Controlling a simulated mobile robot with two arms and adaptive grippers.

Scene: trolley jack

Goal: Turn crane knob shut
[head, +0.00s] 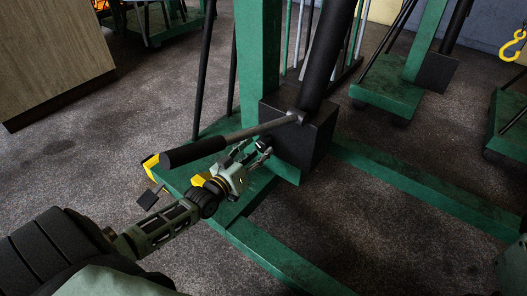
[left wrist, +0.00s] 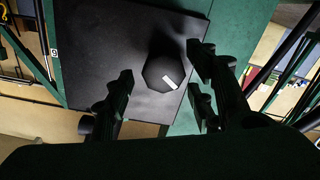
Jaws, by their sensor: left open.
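The crane knob (left wrist: 160,72) is a black faceted knob with a white mark on its face, on the black pump block (left wrist: 105,45) of the green crane. In the head view the knob (head: 263,143) is a small dark shape on the block's left side, partly hidden by my gripper. My left gripper (head: 257,152) is open in front of the knob. In the left wrist view its fingers (left wrist: 160,84) stand apart on either side of the knob, with visible gaps; I cannot tell the exact depth. My right gripper is not in view.
The crane's handle (head: 195,152), with a black grip, slants just above my left gripper. The green crane base (head: 262,243) and a leg (head: 420,192) lie on the floor. Other green cranes (head: 388,95) stand behind. A wooden cabinet (head: 52,55) is at upper left.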

